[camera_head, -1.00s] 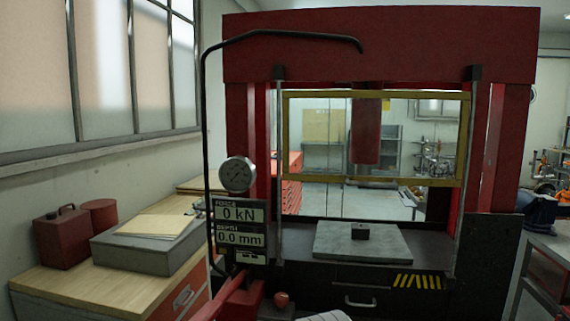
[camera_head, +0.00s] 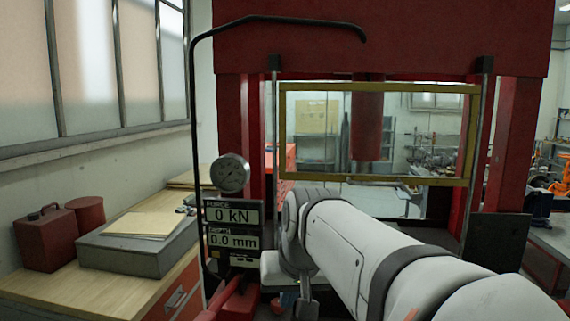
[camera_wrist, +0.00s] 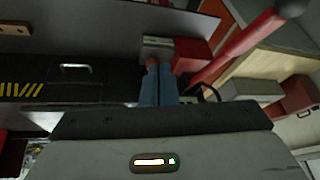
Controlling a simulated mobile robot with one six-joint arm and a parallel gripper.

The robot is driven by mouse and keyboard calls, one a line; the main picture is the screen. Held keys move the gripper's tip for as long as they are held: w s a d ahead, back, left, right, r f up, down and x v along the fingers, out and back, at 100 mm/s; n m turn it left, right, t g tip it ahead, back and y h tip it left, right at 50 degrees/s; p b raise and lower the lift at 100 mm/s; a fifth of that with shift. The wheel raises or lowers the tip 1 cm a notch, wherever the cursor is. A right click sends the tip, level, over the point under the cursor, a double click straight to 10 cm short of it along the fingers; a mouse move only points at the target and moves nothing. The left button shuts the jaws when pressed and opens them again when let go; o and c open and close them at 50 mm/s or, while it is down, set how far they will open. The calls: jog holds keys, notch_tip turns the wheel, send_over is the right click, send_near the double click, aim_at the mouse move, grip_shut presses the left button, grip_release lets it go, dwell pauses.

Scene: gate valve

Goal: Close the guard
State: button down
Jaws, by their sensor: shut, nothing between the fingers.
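The guard (camera_head: 375,181) is a clear panel in a yellow frame, hanging on two upright rails at the front of the red press (camera_head: 385,45). It stands raised, with an open gap below its bottom bar. My gripper (camera_wrist: 158,70) is shut and empty in the wrist view, its fingers side by side. Its tips are close to a small grey block (camera_wrist: 157,43) with a red box (camera_wrist: 193,54) beside it. I cannot tell whether the tips touch anything. In the head view my white arm hides the press table and most of the gripper, low and left of the guard.
A black bent pipe (camera_head: 193,130) rises left of the press, near a gauge (camera_head: 230,173) and displays reading 0 kN and 0.0 mm. A red lever (camera_wrist: 240,48) stands near my fingers. A wooden bench (camera_head: 60,284) is at the left.

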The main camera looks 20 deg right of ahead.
jog(key=w+d+r+m+t+h+p, duration=0.1)
jog(key=w+d+r+m+t, duration=0.15)
jog(key=d+r, duration=0.95)
jog(key=w+d+r+m+t+h+p, duration=0.1)
jog(key=w+d+r+m, duration=0.15)
jog(key=d+r, duration=1)
jog(key=w+f, duration=0.1)
jog(key=w, duration=0.1)
jog(key=w+a+f+p, duration=0.1)
jog(key=w, duration=0.2)
jog(key=w+f, duration=0.1)
jog(key=w, duration=0.1)
jog(key=shift+w+a, duration=0.25)
jog(key=shift+a, duration=0.15)
jog(key=shift+a+f+p, duration=0.15)
jog(key=shift+f, duration=0.4)
jog(key=shift+a+f+p, duration=0.15)
jog(key=shift+f, duration=0.4)
jog(key=shift+w+a+f, duration=0.1)
jog(key=shift+a+f, duration=0.05)
jog(key=shift+f, duration=0.55)
